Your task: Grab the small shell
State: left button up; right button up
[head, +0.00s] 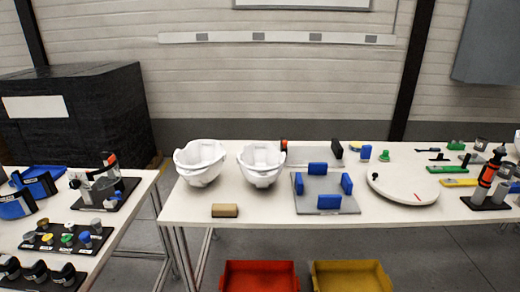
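Two white helmet shells sit side by side near the left end of the middle table, open side up. The right shell (260,178) looks a little smaller than the left shell (200,178). A narrow gap separates them. Both rest on the white table top. Neither of my grippers shows in the head view, so nothing is seen touching the shells.
A brown block (225,211) lies in front of the shells. A grey plate (312,203) with blue blocks and a round white disc (402,190) stand to the right. Red (260,276) and yellow (350,276) bins are below. A side table (124,222) stands left.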

aim_at(261, 164)
jog(key=i+j+z, duration=0.25)
jog(key=i, duration=0.3)
jog(key=i+j+z, duration=0.25)
jog(key=i, duration=0.3)
